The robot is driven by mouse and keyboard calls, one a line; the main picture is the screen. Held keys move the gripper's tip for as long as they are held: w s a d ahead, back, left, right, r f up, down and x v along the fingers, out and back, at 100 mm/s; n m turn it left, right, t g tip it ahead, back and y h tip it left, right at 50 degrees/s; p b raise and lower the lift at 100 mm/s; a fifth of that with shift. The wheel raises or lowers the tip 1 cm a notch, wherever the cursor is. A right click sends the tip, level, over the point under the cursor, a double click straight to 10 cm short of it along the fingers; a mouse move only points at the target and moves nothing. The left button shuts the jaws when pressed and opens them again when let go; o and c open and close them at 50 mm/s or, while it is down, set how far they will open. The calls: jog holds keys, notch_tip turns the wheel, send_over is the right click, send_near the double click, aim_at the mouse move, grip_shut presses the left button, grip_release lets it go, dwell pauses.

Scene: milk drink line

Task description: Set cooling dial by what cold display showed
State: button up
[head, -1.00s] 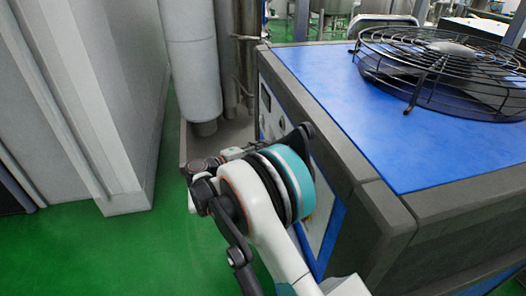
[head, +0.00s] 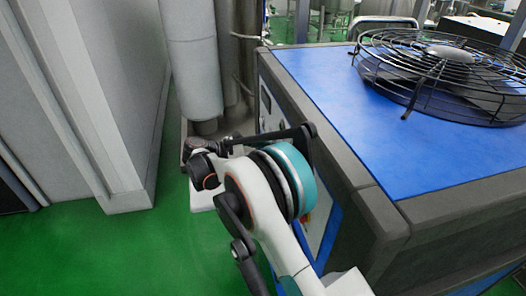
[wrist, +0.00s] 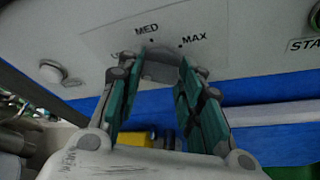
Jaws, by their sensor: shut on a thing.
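The cooling dial (wrist: 160,66) is a grey knob on a pale panel (wrist: 250,50) in the wrist view. My gripper (wrist: 158,78) is shut on it, with one finger at each side. The labels MED and MAX show above the dial, each by a black dot; a third label at the left is mostly hidden by the left finger. I cannot tell where the dial points. In the head view, my arm hides most of the panel side of the blue-topped machine (head: 335,110). No cold display is readable.
A fan (head: 440,65) under a wire guard tops the machine. A grey cabinet (head: 100,100) stands left, with green floor between.

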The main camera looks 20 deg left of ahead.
dwell(0.4)
jog(key=o, duration=1.1)
jog(key=shift+c, duration=0.2)
jog(key=shift+s+a, duration=0.1)
jog(key=v, duration=1.1)
jog(key=shift+s+a+r, duration=0.15)
jog(key=shift+a+r, duration=0.05)
jog(key=shift+a, duration=0.1)
jog(key=shift+s, duration=0.1)
